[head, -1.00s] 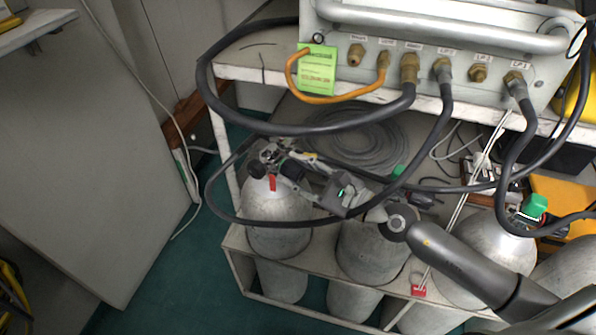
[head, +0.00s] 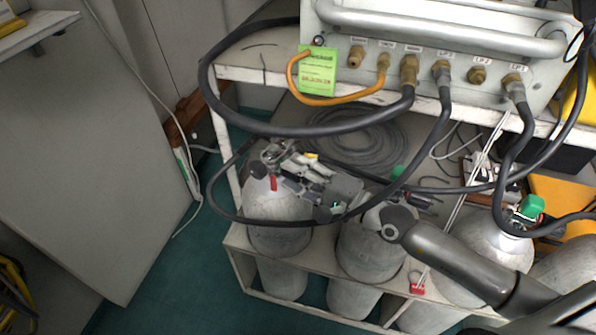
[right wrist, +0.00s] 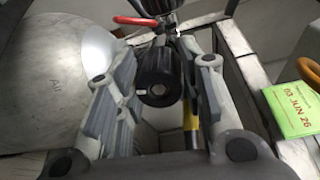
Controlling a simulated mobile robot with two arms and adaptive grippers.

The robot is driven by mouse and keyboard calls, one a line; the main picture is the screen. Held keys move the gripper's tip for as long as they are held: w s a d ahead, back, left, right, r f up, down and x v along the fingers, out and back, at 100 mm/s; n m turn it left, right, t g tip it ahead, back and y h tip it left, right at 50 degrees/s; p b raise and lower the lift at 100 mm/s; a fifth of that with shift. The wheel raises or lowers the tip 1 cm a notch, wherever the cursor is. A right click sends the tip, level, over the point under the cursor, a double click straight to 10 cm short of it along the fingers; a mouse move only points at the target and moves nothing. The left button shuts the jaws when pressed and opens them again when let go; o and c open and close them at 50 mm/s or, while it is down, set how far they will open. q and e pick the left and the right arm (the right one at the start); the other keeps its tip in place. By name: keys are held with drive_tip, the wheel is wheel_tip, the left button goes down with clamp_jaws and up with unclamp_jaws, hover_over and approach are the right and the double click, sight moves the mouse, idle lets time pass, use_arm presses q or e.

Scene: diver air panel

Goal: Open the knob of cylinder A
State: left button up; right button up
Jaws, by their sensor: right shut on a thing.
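The left gas cylinder (head: 277,220) stands upright in the rack, with a metal valve on top and a red tag at its neck. I cannot read a letter A on it. My right gripper (head: 287,168) reaches in from the right at valve height. In the right wrist view, a black ribbed knob (right wrist: 160,78) sits between its two fingers, and the gripper is shut on it. The fingers hide much of the knob in the head view. My left gripper is not in view.
Other cylinders (head: 370,250) stand to the right in the rack. A black hose (head: 300,222) loops close around the left cylinder and my right gripper. The air panel (head: 430,50) stands above on the shelf. Green floor (head: 170,265) is clear at left.

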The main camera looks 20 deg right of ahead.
drive_tip(key=shift+f+n, duration=0.1)
drive_tip(key=shift+n, duration=1.4)
drive_tip(key=o, duration=1)
drive_tip(key=shift+o, duration=0.2)
drive_tip(key=shift+s+d, duration=0.1)
drive_tip(key=v, duration=1.1)
drive_tip(key=shift+s, duration=0.4)
drive_tip(key=shift+d, duration=0.15)
